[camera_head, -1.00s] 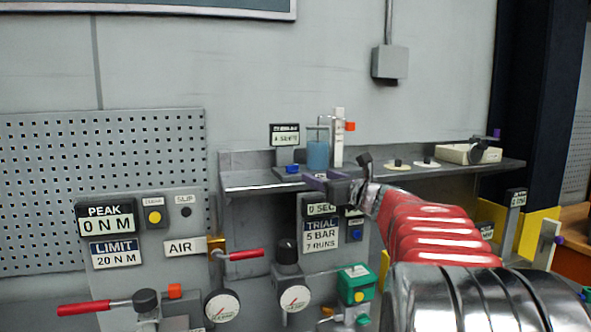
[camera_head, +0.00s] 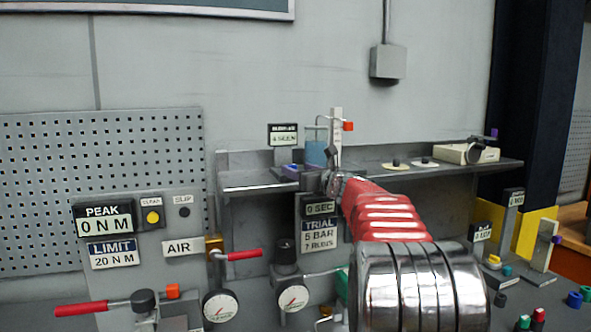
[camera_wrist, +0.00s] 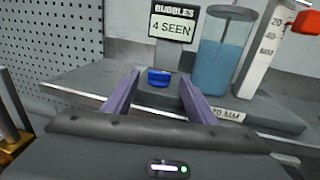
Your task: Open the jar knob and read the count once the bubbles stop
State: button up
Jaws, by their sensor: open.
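The jar (camera_wrist: 222,55) of blue liquid stands on the shelf, right of a sign (camera_wrist: 174,27) reading "BUBBLES 4 SEEN". It also shows in the head view (camera_head: 316,152). No bubbles can be made out in it. A blue knob (camera_wrist: 158,78) sits on the shelf below the sign. An orange knob (camera_wrist: 305,22) is on the white scale post (camera_wrist: 262,48) right of the jar. My gripper (camera_wrist: 159,80) is open, its purple fingers on either side of the blue knob in the wrist view; contact cannot be told. In the head view my arm hides part of the shelf.
The shelf (camera_head: 255,183) has a raised back edge. Below it are a panel reading "0 SEC" (camera_head: 320,208), gauges (camera_head: 292,299) and a red-handled lever (camera_head: 245,255). A beige device (camera_head: 470,153) stands at the shelf's right. A pegboard (camera_head: 60,150) is at left.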

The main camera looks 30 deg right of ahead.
jog(key=shift+w+d, duration=0.1)
jog(key=shift+w, duration=1.35)
jog(key=shift+c, duration=0.4)
jog(key=c, duration=1)
